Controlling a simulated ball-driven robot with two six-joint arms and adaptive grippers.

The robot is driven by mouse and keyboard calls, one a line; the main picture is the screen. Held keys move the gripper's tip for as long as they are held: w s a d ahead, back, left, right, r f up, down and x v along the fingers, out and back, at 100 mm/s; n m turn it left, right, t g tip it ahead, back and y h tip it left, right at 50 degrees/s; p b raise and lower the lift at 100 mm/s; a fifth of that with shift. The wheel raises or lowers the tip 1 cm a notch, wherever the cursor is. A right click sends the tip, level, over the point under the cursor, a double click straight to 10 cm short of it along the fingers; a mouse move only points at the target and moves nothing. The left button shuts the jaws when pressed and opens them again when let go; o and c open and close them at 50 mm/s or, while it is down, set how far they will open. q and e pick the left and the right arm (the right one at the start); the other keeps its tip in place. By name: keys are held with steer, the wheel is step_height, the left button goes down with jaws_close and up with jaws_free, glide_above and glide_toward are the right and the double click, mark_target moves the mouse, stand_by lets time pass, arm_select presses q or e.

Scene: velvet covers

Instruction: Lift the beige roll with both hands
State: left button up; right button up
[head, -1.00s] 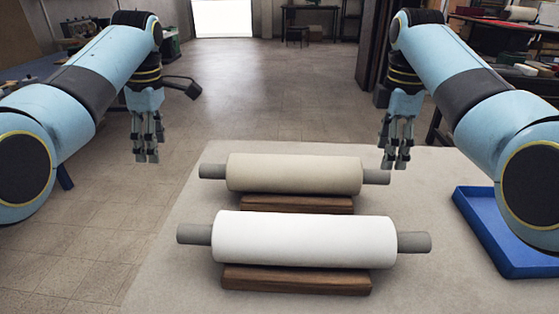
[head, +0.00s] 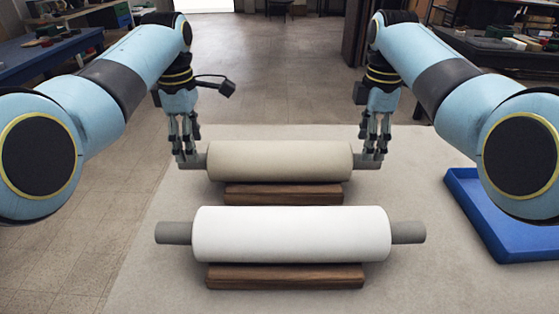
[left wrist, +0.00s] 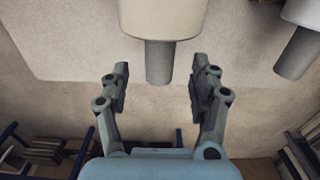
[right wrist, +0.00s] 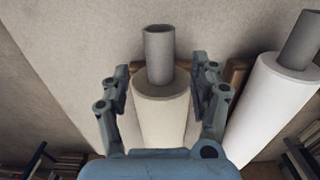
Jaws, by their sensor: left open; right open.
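The beige roll (head: 280,161) lies level on a dark wooden cradle (head: 283,194), with a grey core end sticking out at each side. My left gripper (head: 188,163) is open at the left core end; in the left wrist view that grey core end (left wrist: 159,62) shows between the spread fingers. My right gripper (head: 372,158) is open at the right core end. In the right wrist view the fingers (right wrist: 165,85) stand on both sides of the roll's end (right wrist: 160,105), with the grey core between and beyond them. Neither gripper grips the roll.
A white roll (head: 291,234) lies on its own wooden cradle (head: 285,276) in front of the beige one. A blue tray (head: 480,215) is at the right on the pale table (head: 415,285). A blue bench (head: 40,55) stands far left.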

arm_select(q)
step_height(320, 180, down, 6)
steer(key=shift+r, duration=0.1)
arm_select(e)
step_height(320, 180, down, 6)
arm_select(q)
jaws_close()
arm_select(e)
jaws_close()
arm_select(q)
steer(key=shift+w, duration=0.1)
arm_select(e)
steer(key=shift+w, duration=0.1)
